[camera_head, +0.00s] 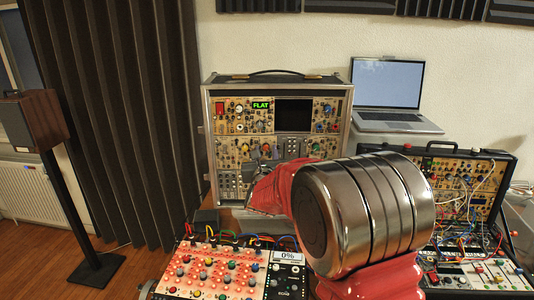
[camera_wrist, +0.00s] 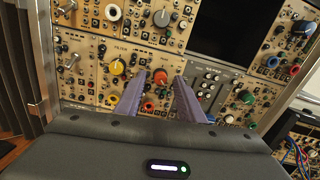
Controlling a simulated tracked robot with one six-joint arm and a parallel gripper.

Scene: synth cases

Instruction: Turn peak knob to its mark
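A modular synth case (camera_head: 207,150) stands upright against the wall behind the desk, its panel full of knobs. My gripper (camera_head: 262,162) is in front of its lower middle, partly hidden by my arm. In the wrist view my gripper (camera_wrist: 160,82) has two purple-grey fingers spread apart, pointing at the panel. An orange-red knob (camera_wrist: 160,77) shows between the fingertips. I cannot tell whether the fingers touch it.
A small display (camera_head: 261,105) on the case reads FLAT. A dark screen (camera_wrist: 229,32) is up and right of the fingers. A laptop (camera_head: 388,85) and an open patched case (camera_head: 470,180) stand at the right.

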